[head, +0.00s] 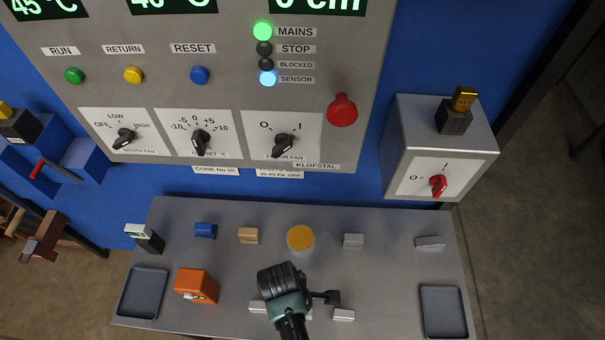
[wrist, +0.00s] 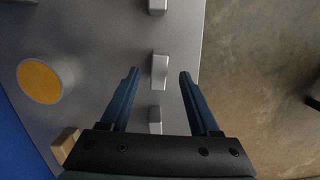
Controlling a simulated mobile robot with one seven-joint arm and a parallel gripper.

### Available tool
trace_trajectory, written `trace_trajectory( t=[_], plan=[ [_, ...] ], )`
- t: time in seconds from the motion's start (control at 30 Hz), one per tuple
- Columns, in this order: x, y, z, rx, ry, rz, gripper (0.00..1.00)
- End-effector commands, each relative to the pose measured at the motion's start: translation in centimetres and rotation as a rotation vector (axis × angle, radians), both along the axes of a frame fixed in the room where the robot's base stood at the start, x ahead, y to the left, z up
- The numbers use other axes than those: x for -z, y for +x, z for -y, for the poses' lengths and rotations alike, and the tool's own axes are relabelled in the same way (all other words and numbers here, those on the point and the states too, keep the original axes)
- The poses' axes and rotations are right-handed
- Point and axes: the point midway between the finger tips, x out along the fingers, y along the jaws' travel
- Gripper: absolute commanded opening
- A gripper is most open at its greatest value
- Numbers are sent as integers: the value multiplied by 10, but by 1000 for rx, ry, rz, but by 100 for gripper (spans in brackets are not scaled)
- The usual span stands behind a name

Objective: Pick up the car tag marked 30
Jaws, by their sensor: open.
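My gripper (wrist: 158,73) is open in the wrist view, its two fingers pointing down at the table's front edge. A small pale grey block (wrist: 160,72) stands between and beyond the fingertips; I cannot tell the height gap. A second grey block (wrist: 155,118) is nearer the palm, and a third (wrist: 157,5) is cut off at the top edge. In the head view, pale blocks show left (head: 257,307) and right (head: 343,314) of my arm, which partly hides this row. No number is readable on any block, so I cannot tell which tag is marked 30.
Behind the row stand a yellow disc (head: 300,238), a tan block (head: 248,235), a blue block (head: 205,230) and grey blocks (head: 353,240) (head: 429,242). An orange block (head: 195,285) is left. Dark trays (head: 143,293) (head: 444,312) lie at both ends. A control panel (head: 230,90) rises behind.

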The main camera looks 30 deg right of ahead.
Motion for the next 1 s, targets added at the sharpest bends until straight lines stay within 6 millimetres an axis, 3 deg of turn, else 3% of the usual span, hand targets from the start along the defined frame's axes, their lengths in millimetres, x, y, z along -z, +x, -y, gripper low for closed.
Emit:
trace_trajectory(
  t=[0.23,0.57,0.9,1.0],
  plan=[
    [29,-2,3,0,0,0,62],
    [34,-2,4,0,0,1,61],
    [33,-2,4,0,-1,1,0],
    [33,-2,4,0,-1,1,0]
  ],
)
